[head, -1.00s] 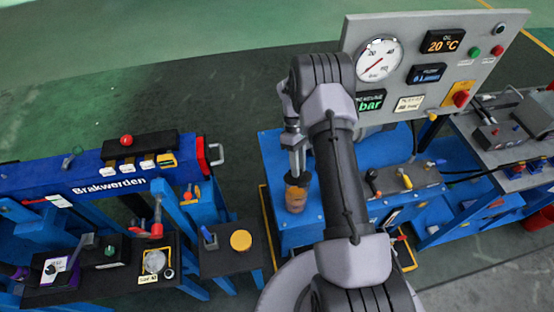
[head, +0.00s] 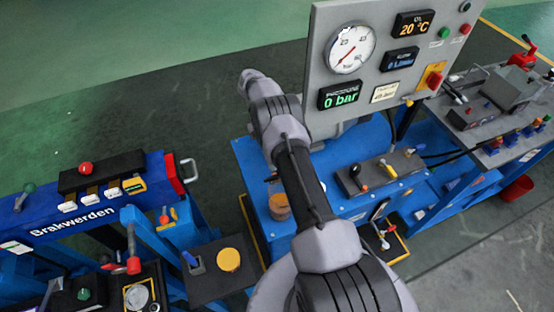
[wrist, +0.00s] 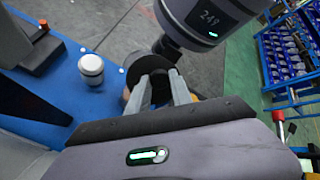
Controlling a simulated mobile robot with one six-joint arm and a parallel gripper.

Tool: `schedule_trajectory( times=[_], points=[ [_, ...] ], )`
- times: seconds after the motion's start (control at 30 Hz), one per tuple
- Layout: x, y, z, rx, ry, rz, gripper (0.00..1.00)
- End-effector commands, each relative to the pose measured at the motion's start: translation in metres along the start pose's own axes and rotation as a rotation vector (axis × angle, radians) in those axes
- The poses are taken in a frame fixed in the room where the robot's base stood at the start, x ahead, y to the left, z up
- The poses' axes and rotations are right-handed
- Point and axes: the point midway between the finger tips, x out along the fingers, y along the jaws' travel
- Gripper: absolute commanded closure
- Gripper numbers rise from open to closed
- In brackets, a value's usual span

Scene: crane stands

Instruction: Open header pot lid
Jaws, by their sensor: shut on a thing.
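The header pot, an orange-brown round container (head: 279,207), stands upright on the blue bench top just left of my arm in the head view. My gripper is hidden behind my arm there. In the wrist view, the two grey fingers of my gripper (wrist: 158,82) are shut on a dark round disc (wrist: 148,63), which looks like the pot lid. A little orange shows behind the fingers, but I cannot tell whether it is the pot. The contact between disc and fingertips is partly hidden.
A gauge panel (head: 398,50) rises behind the blue bench (head: 345,150). A small white cylinder (wrist: 91,66) stands on a blue surface in the wrist view. A yellow disc (head: 229,260) lies on a dark stand.

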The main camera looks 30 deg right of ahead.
Motion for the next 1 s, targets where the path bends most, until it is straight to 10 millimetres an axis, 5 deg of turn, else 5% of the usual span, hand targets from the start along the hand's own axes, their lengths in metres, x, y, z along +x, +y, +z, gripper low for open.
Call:
schedule_trajectory(
  times=[0.27, 0.3, 0.4, 0.77, 0.93, 1.0],
  points=[
    [0.000, 0.001, 0.001, 0.001, -0.002, 0.002, 1.00],
    [0.000, 0.001, 0.001, 0.001, -0.002, 0.002, 0.72],
    [0.000, 0.000, 0.001, 0.001, -0.001, 0.001, 0.52],
    [-0.003, -0.003, 0.004, 0.001, 0.000, 0.001, 0.52],
    [-0.025, -0.024, 0.025, 0.002, 0.000, 0.002, 0.52],
    [-0.016, -0.028, 0.029, -0.005, -0.011, -0.002, 0.52]
  ],
)
